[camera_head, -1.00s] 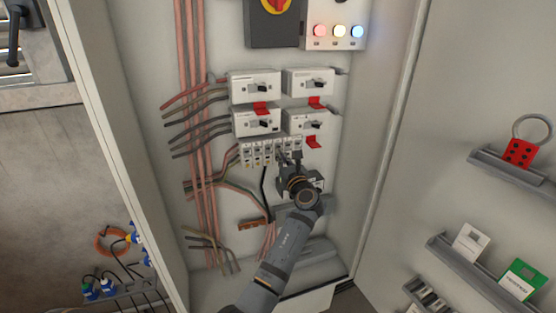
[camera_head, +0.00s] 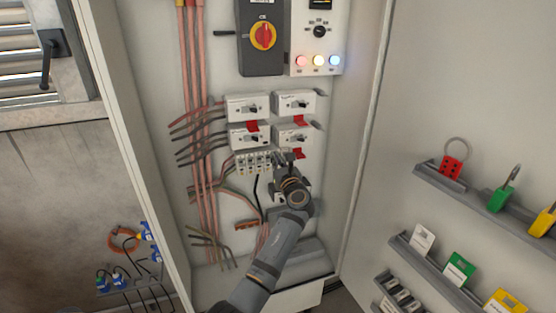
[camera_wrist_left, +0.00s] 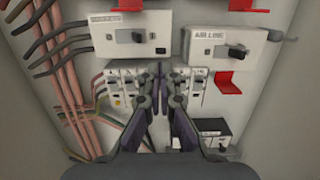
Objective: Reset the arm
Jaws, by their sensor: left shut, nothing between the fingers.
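My left arm reaches up into the open electrical cabinet from below in the head view. Its gripper (camera_head: 286,160) is in front of the right end of a row of small breakers (camera_head: 254,163), below the larger switch boxes. In the left wrist view the two dark fingers (camera_wrist_left: 159,75) are shut together and empty. They point at the small breakers (camera_wrist_left: 122,88), between a switch box at upper left (camera_wrist_left: 128,36) and one labelled "AIR LINE" (camera_wrist_left: 222,46). I cannot tell whether the fingertips touch anything. My right gripper is not in view.
A red rotary switch (camera_head: 263,36) and lit lamps (camera_head: 318,61) are above. Cables (camera_head: 207,130) run down the left side. Blue plugs (camera_head: 119,277) hang at lower left.

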